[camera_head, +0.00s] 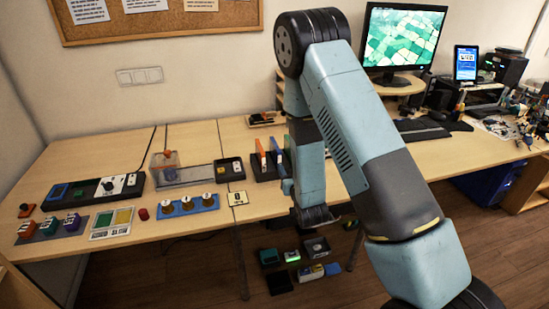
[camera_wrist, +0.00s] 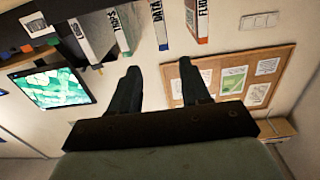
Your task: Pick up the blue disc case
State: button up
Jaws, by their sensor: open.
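In the wrist view, several labelled cases stand in a row at the top, and the picture is upside down. The blue disc case (camera_wrist: 158,22) has a white "DATA" spine with a blue end. It also shows in the head view (camera_head: 276,150) in a dark rack on the table. My gripper (camera_wrist: 159,66) is open and empty. The "DATA" case lies beyond the fingertips, apart from them, roughly in line with the gap.
An orange case labelled "FLUX" (camera_wrist: 198,20) stands close beside the blue one. The monitor (camera_head: 403,40) is at the back right. Knobs (camera_head: 188,204), switches and a keypad panel (camera_head: 95,190) cover the table's left. Small boxes (camera_head: 293,257) lie below the table's front edge.

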aim_at(277, 149)
jog(key=x, duration=1.3)
jog(key=shift+w+a+f, duration=0.15)
jog(key=shift+w+a, duration=0.05)
jog(key=shift+a, duration=0.1)
jog(key=shift+c, duration=0.4)
grip_shut()
